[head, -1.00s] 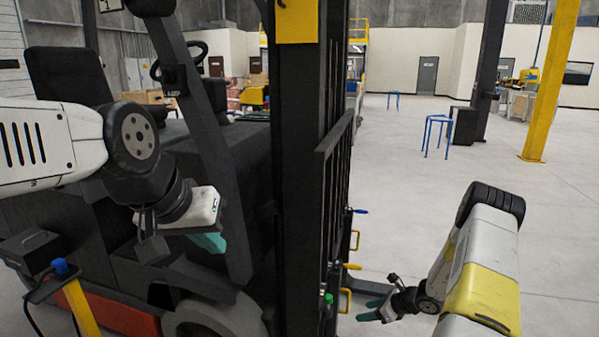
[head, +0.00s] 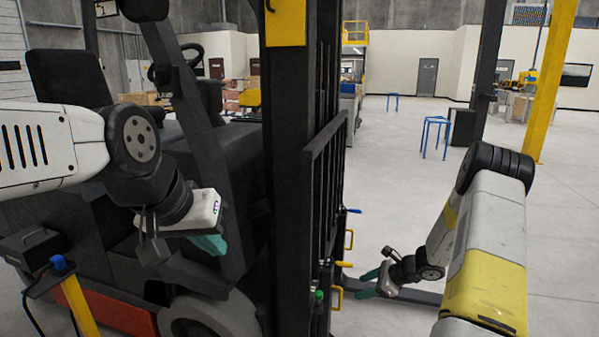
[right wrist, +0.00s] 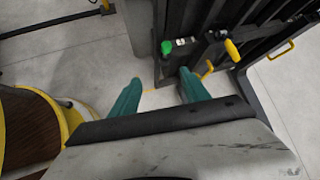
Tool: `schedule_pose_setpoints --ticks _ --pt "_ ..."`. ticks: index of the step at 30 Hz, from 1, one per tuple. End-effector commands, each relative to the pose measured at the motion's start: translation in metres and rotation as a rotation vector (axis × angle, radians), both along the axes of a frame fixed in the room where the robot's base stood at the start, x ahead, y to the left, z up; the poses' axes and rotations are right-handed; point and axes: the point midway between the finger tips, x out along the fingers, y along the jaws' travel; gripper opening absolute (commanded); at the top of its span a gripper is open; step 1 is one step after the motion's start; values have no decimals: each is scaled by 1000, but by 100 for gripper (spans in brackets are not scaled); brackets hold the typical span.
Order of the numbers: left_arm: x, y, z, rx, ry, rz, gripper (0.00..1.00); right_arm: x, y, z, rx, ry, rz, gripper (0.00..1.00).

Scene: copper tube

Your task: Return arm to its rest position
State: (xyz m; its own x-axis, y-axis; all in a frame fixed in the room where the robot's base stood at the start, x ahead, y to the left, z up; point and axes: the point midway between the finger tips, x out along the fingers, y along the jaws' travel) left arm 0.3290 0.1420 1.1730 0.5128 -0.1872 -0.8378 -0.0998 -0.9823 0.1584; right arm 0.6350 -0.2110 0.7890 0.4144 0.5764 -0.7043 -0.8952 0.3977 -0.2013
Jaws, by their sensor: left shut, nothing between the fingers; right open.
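My left gripper (head: 209,243) hangs at the left of the head view, in front of the forklift body. Its teal fingers are together and hold nothing. My right gripper (head: 371,283) is at the lower right, low beside the forklift's mast. In the right wrist view its two teal fingers (right wrist: 160,95) stand apart with nothing between them. No copper tube can be made out in either view.
A forklift with a tall black mast (head: 290,150) fills the left and middle. Yellow handles (head: 336,298) and a green knob (head: 319,295) sit on its frame, close to my right gripper. Open grey floor (head: 400,180) lies to the right. A blue stand (head: 434,135) is farther back.

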Motion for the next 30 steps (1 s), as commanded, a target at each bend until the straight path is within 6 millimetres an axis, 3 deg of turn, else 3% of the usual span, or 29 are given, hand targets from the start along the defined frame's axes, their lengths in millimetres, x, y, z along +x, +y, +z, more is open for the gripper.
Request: schedule_pose_setpoints --ticks 5,11,15,21,25,30 --pt "0 0 0 0 0 0 0 -3 19 70 -87 -106 172 54" --pt "0 0 0 0 0 0 0 -34 52 174 -250 -275 471 54" --pt "0 0 0 0 0 0 0 -72 73 239 -384 -394 685 54" --pt "0 0 0 0 0 0 0 -140 91 309 -591 -547 968 54" --pt "0 0 0 0 0 0 0 -187 94 342 -738 -638 1135 54" --pt "0 0 0 0 0 0 0 -247 89 369 -944 -739 1329 54"
